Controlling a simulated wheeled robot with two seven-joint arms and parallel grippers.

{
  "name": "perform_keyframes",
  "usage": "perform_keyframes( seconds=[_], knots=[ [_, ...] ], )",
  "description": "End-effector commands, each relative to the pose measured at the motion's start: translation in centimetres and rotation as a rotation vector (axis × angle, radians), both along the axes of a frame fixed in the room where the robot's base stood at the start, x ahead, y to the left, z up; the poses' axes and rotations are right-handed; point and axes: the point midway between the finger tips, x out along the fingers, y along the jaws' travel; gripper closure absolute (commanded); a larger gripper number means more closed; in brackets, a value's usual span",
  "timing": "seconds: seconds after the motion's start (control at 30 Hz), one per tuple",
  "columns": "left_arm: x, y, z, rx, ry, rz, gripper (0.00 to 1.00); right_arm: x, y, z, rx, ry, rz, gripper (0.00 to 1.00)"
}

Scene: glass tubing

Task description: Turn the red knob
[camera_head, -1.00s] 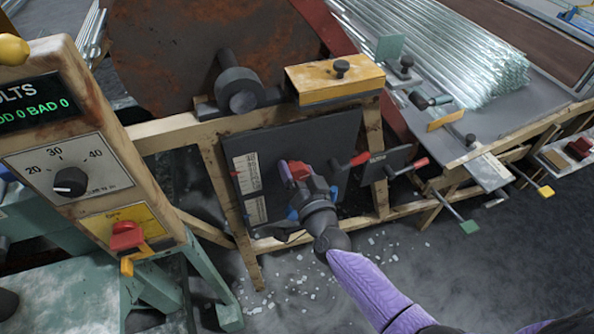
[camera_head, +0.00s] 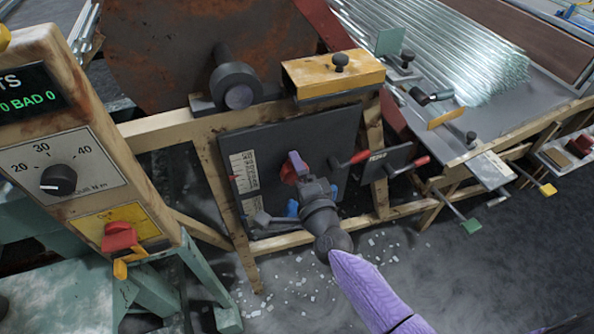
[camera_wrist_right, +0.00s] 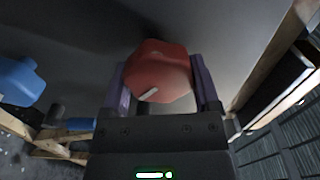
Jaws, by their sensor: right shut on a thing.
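The red knob (camera_head: 288,173) sits on the dark upright panel (camera_head: 250,139) in the middle of the head view. My right gripper (camera_head: 297,170) reaches it from the lower right and partly hides it. In the right wrist view, the red knob (camera_wrist_right: 160,72), many-sided with a short white mark near its lower edge, sits between the two purple fingers of my right gripper (camera_wrist_right: 160,85). The fingers are shut on its sides. My left gripper is not in view.
A blue knob (camera_head: 293,208) is close below my gripper, and a blue knob (camera_wrist_right: 18,80) shows left in the wrist view. Red-tipped levers (camera_head: 360,157) stick out to the right. A red switch (camera_head: 119,237) is on the left console.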

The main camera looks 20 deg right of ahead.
Motion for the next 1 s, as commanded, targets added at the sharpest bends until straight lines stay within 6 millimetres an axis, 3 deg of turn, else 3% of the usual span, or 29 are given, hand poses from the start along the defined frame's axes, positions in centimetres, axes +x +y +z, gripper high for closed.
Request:
perform_keyframes(
  seconds=[0.4, 1.0],
  knots=[
    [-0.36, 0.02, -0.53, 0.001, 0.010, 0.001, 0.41, -0.07, 0.06, -0.33, 0.204, 0.012, 0.002, 0.80],
    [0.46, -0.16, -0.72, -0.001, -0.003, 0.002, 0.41, -0.07, 0.06, -0.32, 0.243, 0.013, 0.002, 0.80]
  ],
)
